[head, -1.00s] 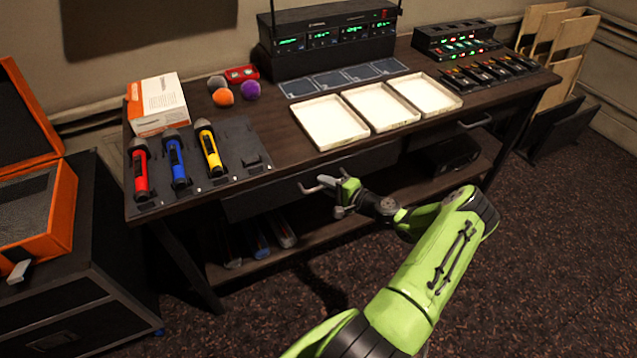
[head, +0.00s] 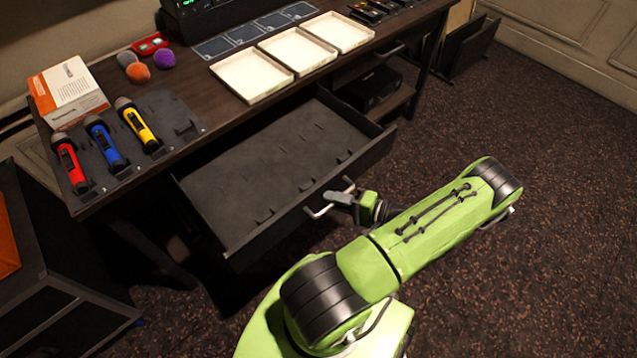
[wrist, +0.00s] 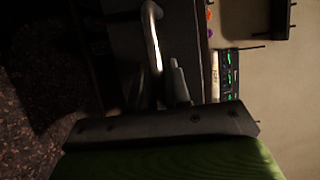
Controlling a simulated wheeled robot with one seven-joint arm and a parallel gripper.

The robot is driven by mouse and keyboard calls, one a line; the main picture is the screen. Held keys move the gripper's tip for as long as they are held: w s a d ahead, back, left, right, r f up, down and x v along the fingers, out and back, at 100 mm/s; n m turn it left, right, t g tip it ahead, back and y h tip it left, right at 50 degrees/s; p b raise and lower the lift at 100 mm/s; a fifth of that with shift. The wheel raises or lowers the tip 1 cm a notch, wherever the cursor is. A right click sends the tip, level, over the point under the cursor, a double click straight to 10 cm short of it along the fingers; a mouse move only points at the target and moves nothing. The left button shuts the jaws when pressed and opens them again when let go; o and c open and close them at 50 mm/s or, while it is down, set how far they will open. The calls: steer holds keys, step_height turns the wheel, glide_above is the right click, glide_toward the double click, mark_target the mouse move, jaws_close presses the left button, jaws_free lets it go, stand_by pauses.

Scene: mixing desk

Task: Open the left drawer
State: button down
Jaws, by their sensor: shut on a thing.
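The left drawer (head: 265,165) is pulled well out from under the desk in the head view. Its dark inside shows and holds no loose objects, only small raised dividers or slots. Its light metal handle (head: 318,211) is on the front panel. My gripper (head: 338,197) is at the handle, shut on it. In the wrist view the handle (wrist: 152,35) runs as a pale bar beside a gripper finger (wrist: 178,82). That view is dark, and the exact contact is hard to see.
A second drawer handle (head: 388,51) is further right. Carpeted floor (head: 480,130) is clear at right.

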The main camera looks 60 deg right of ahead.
steer(key=shift+s+a, duration=0.25)
steer(key=shift+s, duration=0.6)
steer(key=shift+s+a, duration=0.2)
steer(key=shift+s, duration=0.6)
steer(key=c, duration=1.4)
jaws_free()
steer(key=shift+c, duration=0.2)
steer(key=v, duration=1.5)
steer(key=shift+s+p, duration=0.4)
steer(key=shift+p, duration=0.05)
